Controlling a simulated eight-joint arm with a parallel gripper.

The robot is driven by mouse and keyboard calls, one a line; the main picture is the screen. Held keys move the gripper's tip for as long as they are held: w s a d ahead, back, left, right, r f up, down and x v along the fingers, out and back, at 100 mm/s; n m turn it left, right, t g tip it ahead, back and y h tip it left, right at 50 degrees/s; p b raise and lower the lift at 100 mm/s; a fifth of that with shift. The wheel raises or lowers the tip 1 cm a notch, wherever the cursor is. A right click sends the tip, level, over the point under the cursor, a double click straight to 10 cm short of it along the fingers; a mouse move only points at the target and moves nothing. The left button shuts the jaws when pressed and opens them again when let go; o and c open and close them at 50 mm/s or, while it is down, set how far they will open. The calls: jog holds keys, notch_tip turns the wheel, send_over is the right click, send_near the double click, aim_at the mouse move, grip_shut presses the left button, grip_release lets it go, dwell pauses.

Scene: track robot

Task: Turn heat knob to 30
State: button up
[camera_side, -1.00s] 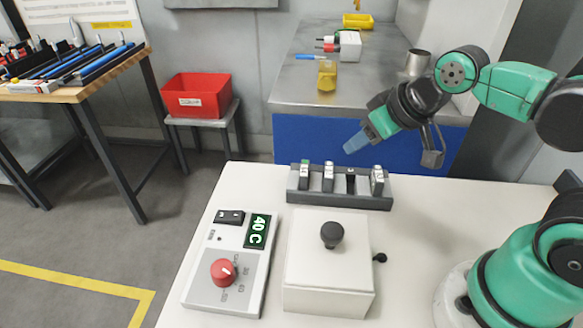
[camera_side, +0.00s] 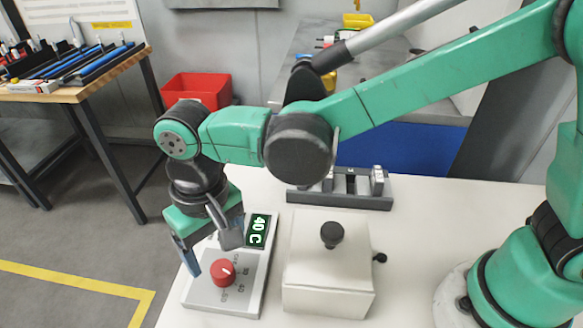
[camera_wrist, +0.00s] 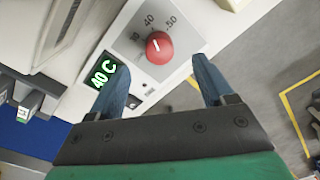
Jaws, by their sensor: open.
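The red heat knob (camera_side: 223,271) sits on the white control panel (camera_side: 205,296) at the table's front left. Its white pointer line shows in the wrist view, where the knob (camera_wrist: 159,46) has scale marks around it, with 40 and 50 readable. The green display (camera_side: 258,230) reads 40 C, also in the wrist view (camera_wrist: 105,74). My gripper (camera_side: 208,260) is over the panel, close to the knob. Its two blue fingers (camera_wrist: 165,73) are apart, with the knob beyond and between them. Contact with the knob does not show.
A white box (camera_side: 310,275) with a black knob on its lid stands right of the panel. A dark rack (camera_side: 345,199) with several upright modules is behind it. A red bin (camera_side: 199,90) is on a stool at the back. The table's right middle is clear.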

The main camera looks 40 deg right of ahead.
aim_at(222, 268)
jog(key=shift+f, duration=2.3)
grip_shut()
